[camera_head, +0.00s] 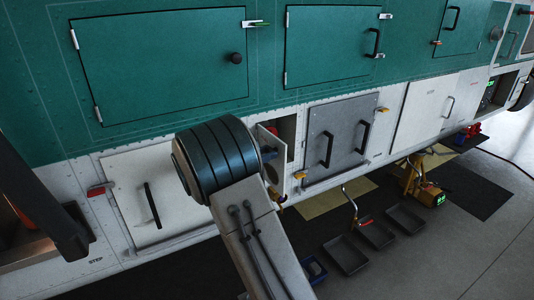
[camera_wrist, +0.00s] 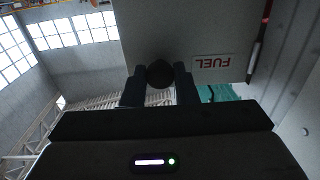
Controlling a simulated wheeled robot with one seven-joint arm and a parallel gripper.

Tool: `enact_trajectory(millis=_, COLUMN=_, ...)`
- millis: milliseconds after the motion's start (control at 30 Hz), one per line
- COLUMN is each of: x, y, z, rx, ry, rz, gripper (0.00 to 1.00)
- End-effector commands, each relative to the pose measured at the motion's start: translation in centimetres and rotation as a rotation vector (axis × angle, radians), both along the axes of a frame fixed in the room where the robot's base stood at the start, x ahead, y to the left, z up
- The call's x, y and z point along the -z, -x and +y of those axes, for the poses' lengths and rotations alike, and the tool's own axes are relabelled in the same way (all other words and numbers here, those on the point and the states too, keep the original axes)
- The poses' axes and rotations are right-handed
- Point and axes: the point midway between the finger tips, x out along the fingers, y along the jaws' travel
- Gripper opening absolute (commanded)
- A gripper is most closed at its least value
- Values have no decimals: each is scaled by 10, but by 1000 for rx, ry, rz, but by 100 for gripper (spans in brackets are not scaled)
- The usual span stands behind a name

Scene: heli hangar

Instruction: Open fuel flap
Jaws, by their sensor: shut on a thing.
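The fuel flap (camera_wrist: 185,28) is a light grey panel with a white label reading FUEL, inverted in the wrist view. A round dark knob (camera_wrist: 159,74) sits near its edge. My gripper (camera_wrist: 158,82) is shut on the knob, one dark finger on each side. In the head view the small flap (camera_head: 267,143) stands out from the white lower side of the helicopter, swung open, with a dark recess (camera_head: 287,128) showing beside it. My arm hides the gripper and knob there.
A grey panel (camera_head: 340,137) with two black handles is right of the recess. A white panel (camera_head: 155,195) is on the left. Green doors (camera_head: 160,65) are above. Trays (camera_head: 343,253) and a yellow device (camera_head: 415,180) stand on the floor.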

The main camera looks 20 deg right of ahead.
Motion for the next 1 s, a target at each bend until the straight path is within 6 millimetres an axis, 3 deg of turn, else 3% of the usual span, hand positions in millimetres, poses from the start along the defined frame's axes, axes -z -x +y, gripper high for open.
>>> enact_trajectory(millis=33, x=-2, y=-1, z=1, rx=-4, ry=2, rz=-4, gripper=0)
enact_trajectory(millis=67, x=-2, y=-1, z=1, rx=-4, ry=2, rz=-4, gripper=32)
enact_trajectory(millis=100, x=-2, y=-1, z=0, rx=-4, ry=2, rz=-4, gripper=43)
enact_trajectory(millis=133, x=-2, y=-1, z=0, rx=-3, ry=1, rz=-3, gripper=48)
enact_trajectory(millis=533, x=0, y=1, z=7, rx=0, ry=1, rz=-2, gripper=48)
enact_trajectory(millis=1000, x=1, y=19, z=104, rx=-5, ry=-1, rz=-4, gripper=48)
